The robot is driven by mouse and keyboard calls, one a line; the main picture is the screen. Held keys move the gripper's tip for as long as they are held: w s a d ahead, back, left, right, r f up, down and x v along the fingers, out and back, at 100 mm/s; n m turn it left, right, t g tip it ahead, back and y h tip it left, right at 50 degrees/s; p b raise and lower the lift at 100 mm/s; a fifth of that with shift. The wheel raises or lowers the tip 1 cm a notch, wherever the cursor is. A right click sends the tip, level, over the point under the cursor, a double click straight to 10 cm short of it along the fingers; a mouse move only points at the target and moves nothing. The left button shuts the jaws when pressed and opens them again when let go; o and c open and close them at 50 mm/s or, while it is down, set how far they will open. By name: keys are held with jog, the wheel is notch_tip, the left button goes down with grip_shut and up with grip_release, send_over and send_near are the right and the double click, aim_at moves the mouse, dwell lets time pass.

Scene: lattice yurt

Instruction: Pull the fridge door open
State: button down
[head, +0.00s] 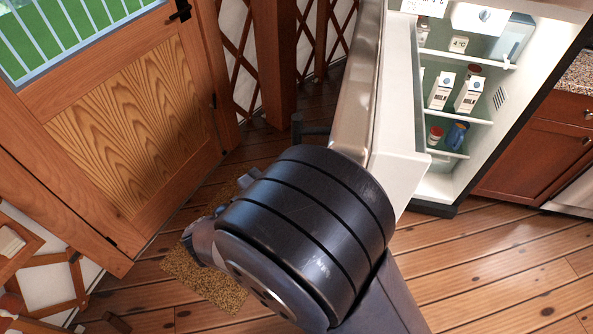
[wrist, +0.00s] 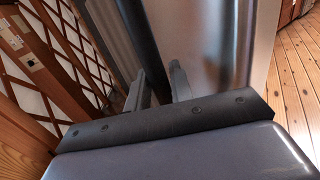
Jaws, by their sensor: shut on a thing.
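The fridge door (head: 357,85) stands wide open in the head view, swung out toward me and seen nearly edge-on. Its white inner side (head: 399,160) faces right, toward the lit fridge interior (head: 487,60). In the wrist view the steel door front (wrist: 215,45) fills the upper middle. The dark bar handle (wrist: 140,40) runs down in front of it. My gripper (wrist: 158,85) is shut on the handle, one finger on each side. In the head view my dark arm link hides the gripper and most of the handle.
A wooden door (head: 130,120) with a window stands at the left. A wooden post (head: 276,60) and lattice wall (head: 240,50) are behind the fridge door. A brown mat (head: 215,285) lies beneath my arm. Open plank floor (head: 500,270) spreads at the lower right, before red cabinets (head: 535,140).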

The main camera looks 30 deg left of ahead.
dwell(0.4)
jog(key=c, duration=1.3)
grip_release()
jog(key=b+v, duration=0.2)
jog(key=v, duration=0.8)
jog(key=shift+s, duration=0.4)
jog(key=shift+a, duration=0.1)
